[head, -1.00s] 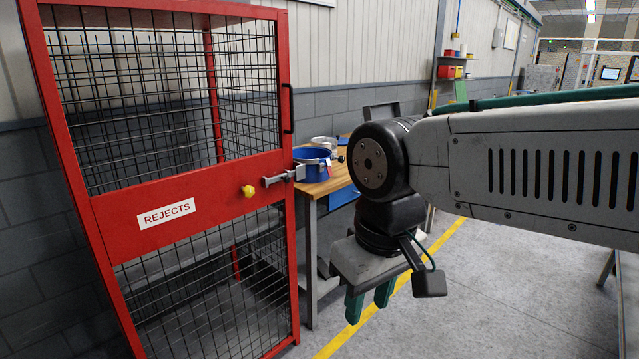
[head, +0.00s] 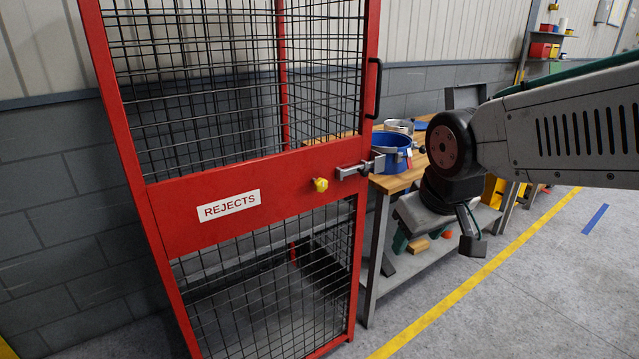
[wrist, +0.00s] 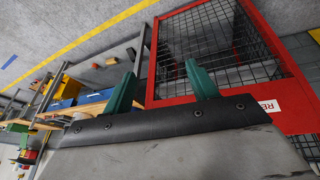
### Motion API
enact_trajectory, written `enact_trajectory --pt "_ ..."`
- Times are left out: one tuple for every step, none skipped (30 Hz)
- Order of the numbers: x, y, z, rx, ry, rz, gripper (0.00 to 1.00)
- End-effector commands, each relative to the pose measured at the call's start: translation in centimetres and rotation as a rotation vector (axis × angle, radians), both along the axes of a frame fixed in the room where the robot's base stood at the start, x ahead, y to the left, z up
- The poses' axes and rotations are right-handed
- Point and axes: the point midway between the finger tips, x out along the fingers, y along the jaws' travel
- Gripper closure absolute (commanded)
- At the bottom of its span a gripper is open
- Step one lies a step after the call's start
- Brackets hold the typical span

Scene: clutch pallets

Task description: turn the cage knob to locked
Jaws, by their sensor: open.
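The red cage (head: 258,165) with a REJECTS label stands at the left in the head view. Its yellow knob (head: 320,185) sits on the red cross panel, just left of a grey sliding bolt (head: 354,171). My gripper (head: 402,243) hangs to the right of the cage, apart from the knob, with its fingers mostly hidden behind my wrist. In the wrist view my gripper (wrist: 160,82) shows two green fingers spread apart with nothing between them. The cage's red frame (wrist: 190,92) and mesh show beyond them. I cannot make out the knob there.
A wooden-topped workbench (head: 402,180) stands right of the cage. A yellow floor line (head: 440,310) runs past the bench. The floor to the right is clear.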

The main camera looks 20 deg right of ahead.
Motion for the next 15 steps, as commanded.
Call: enact_trajectory --pt "3.4 -0.3 -0.8 -0.031 -0.060 0.042 0.42" --pt "5.4 -0.5 -1.1 -0.051 -0.107 0.074 0.42" --pt "8.1 -0.6 -1.5 -0.075 -0.171 0.114 0.42" --pt "10.0 -0.7 -1.7 -0.094 -0.218 0.146 0.42" --pt "11.8 -0.7 -2.0 -0.112 -0.265 0.176 0.42" --pt "14.1 -0.7 -2.5 -0.133 -0.329 0.219 0.42" --pt "15.8 -0.6 -2.8 -0.150 -0.375 0.252 0.42" --pt "17.4 -0.5 -3.1 -0.164 -0.423 0.285 0.42" --pt "19.4 -0.4 -3.6 -0.183 -0.487 0.326 0.42" --pt "20.8 -0.2 -4.0 -0.197 -0.534 0.358 0.42" --pt "22.1 0.0 -4.3 -0.208 -0.584 0.388 0.42" --pt "23.7 0.3 -4.9 -0.222 -0.648 0.429 0.42" --pt "24.8 0.5 -5.3 -0.231 -0.697 0.460 0.42" --pt "25.7 0.8 -5.7 -0.238 -0.746 0.486 0.42" --pt "26.8 1.2 -6.2 -0.245 -0.807 0.520 0.42"
